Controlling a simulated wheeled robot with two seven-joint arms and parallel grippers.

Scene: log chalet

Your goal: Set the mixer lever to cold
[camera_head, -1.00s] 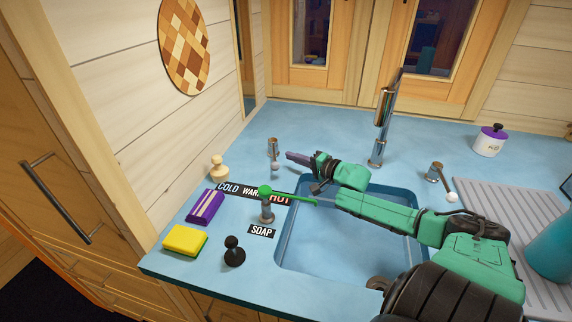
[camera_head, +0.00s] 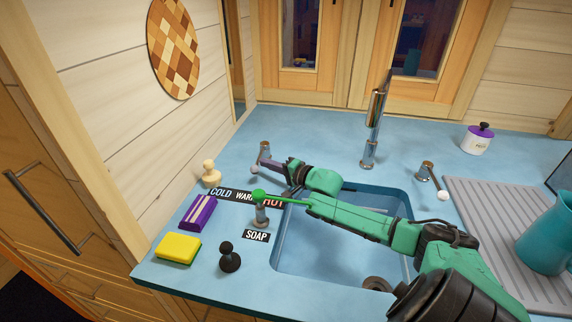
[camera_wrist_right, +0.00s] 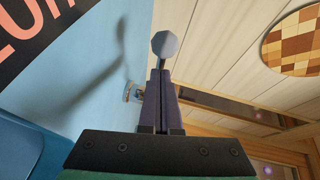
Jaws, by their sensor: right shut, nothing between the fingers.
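The mixer lever has a chrome post (camera_head: 265,150) and a pale grey ball knob (camera_head: 255,170). It stands behind the black label strip (camera_head: 232,194) reading COLD, WARM, HOT. In the head view the knob sits to the lower left of its post, above the WARM part. My right gripper (camera_head: 264,162) is shut and empty, with its tips at the right side of the knob. In the right wrist view the knob (camera_wrist_right: 165,44) shows just past the shut fingertips (camera_wrist_right: 160,75); whether they touch is unclear. My left gripper is not in view.
The sink (camera_head: 330,250) lies under my arm; the tap (camera_head: 370,130) is behind.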

